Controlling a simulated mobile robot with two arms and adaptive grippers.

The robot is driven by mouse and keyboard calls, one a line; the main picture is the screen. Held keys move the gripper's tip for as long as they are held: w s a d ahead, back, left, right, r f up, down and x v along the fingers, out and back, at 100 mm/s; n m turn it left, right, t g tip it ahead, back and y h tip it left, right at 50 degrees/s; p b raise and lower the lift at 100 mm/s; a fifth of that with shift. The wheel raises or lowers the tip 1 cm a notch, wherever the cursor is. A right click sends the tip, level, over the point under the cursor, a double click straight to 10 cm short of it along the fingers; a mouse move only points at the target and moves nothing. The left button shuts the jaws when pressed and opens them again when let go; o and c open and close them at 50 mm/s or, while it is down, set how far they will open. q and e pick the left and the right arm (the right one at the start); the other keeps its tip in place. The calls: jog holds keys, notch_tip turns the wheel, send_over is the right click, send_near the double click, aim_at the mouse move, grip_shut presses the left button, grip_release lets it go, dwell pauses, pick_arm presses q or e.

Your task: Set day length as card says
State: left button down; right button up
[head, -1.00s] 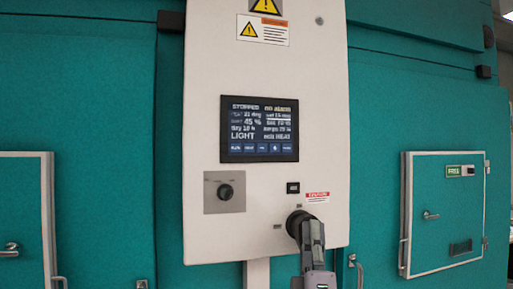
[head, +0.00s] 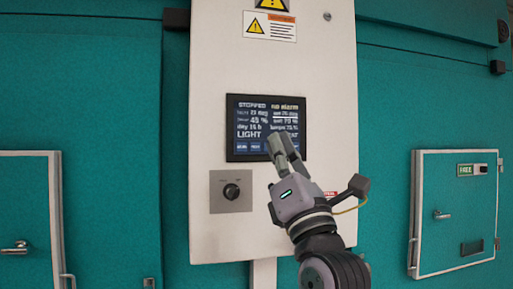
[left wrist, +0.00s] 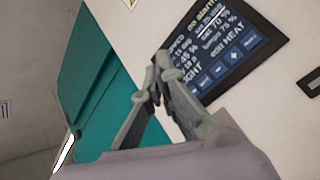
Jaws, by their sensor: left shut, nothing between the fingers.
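The control screen (head: 266,115) is dark with white text, on the white panel. "STOPPED", "no alarm" and "LIGHT" are legible; a day line shows, but its value is too small to read surely. A row of blue buttons (head: 248,147) runs along its bottom. My left gripper (head: 279,141) is shut and empty, its fingertips in front of the screen's lower edge, covering some buttons. In the left wrist view the closed fingertips (left wrist: 157,66) are beside the tilted screen (left wrist: 235,45), where "edit HEAT" shows. Contact cannot be told. I see no day-length card. My right gripper is out of view.
A black rotary knob (head: 231,191) on a grey plate is below the screen. Warning labels (head: 269,25) are above it. Teal chamber walls with small doors (head: 455,210) flank the panel. My arm hides the panel's lower right.

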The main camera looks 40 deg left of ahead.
aim_at(255, 147)
pick_arm(q)
jog(key=shift+w+a, duration=0.1)
jog(key=shift+a, duration=0.05)
jog(key=shift+w+a, duration=1.4)
jog(key=shift+a, duration=0.25)
jog(key=shift+w+a, duration=1.35)
jog(key=shift+a, duration=0.25)
jog(key=shift+w, duration=0.1)
jog(key=shift+w+a, duration=0.15)
jog(key=shift+a, duration=0.15)
jog(key=shift+w+a, duration=0.2)
jog(key=shift+a, duration=0.05)
jog(key=shift+d, duration=0.1)
jog(key=shift+s+d+p, duration=0.45)
jog(key=shift+s+d, duration=0.05)
